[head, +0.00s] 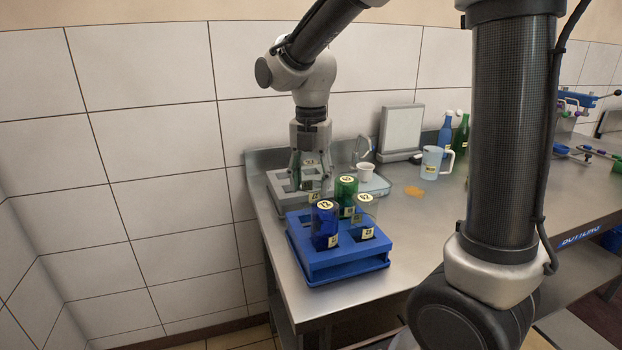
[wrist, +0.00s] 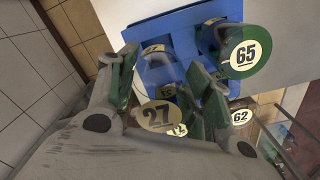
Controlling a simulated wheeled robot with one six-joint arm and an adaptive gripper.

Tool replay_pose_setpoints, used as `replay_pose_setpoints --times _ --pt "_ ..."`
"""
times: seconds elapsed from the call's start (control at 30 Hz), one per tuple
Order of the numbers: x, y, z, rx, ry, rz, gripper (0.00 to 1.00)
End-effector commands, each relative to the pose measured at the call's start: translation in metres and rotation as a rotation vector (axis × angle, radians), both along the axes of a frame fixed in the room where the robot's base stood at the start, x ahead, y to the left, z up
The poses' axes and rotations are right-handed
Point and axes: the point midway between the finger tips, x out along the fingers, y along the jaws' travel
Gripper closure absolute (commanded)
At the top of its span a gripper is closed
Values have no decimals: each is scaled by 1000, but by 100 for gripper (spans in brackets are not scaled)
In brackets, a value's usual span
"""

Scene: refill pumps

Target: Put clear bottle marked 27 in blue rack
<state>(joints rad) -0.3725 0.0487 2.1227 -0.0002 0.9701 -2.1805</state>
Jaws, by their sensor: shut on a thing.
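The clear bottle marked 27 (head: 311,181) is upright in my gripper (head: 309,163). The head view shows it at the grey rack; I cannot tell whether its base touches anything. In the wrist view its round label 27 (wrist: 157,116) shows between the fingers of my gripper (wrist: 165,100). The blue rack (head: 345,265) stands nearer, at the counter's left front. It holds a blue bottle (head: 325,228), a green bottle marked 65 (head: 345,190) and a clear bottle marked 62 (head: 364,214). The wrist view shows part of the blue rack (wrist: 155,28); its openings are partly hidden.
The grey rack (head: 276,190) is beside the tiled wall at the counter's back left.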

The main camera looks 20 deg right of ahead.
Motion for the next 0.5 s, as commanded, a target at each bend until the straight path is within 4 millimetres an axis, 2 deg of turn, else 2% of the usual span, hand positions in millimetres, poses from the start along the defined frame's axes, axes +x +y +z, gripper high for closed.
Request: replay_pose_setpoints --times 0.23,0.5 --pt "0 0 -2 -1 1 0 78" --pt "0 0 -16 0 1 0 78"
